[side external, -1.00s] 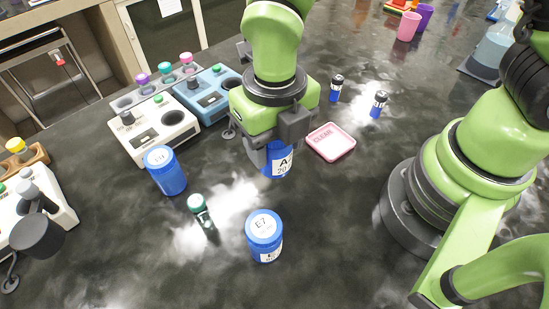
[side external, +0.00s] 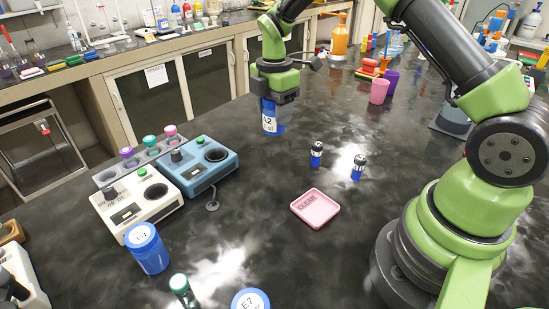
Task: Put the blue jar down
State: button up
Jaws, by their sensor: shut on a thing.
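My gripper (side external: 273,96) is shut on a blue jar (side external: 270,122) with a white label reading A2. The jar is upright, near the far side of the dark bench. I cannot tell whether its base touches the bench; the gripper hides its top. Another blue jar (side external: 150,254), marked with a white lid label, stands at the lower left. A third blue jar, E7 (side external: 250,301), is cut off by the bottom edge.
A pink CLEAR tray (side external: 315,209) lies mid-bench, with small blue vials (side external: 317,154) behind it. A blue stirrer (side external: 207,165) and a white one (side external: 138,208) stand at left. Pink (side external: 379,91) and purple cups stand at the back right. Bench around the held jar is clear.

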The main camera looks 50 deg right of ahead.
notch_tip(320, 180, down, 9)
jog(key=shift+f, duration=0.1)
dwell(0.3)
jog(key=shift+f, duration=0.15)
jog(key=o, duration=0.9)
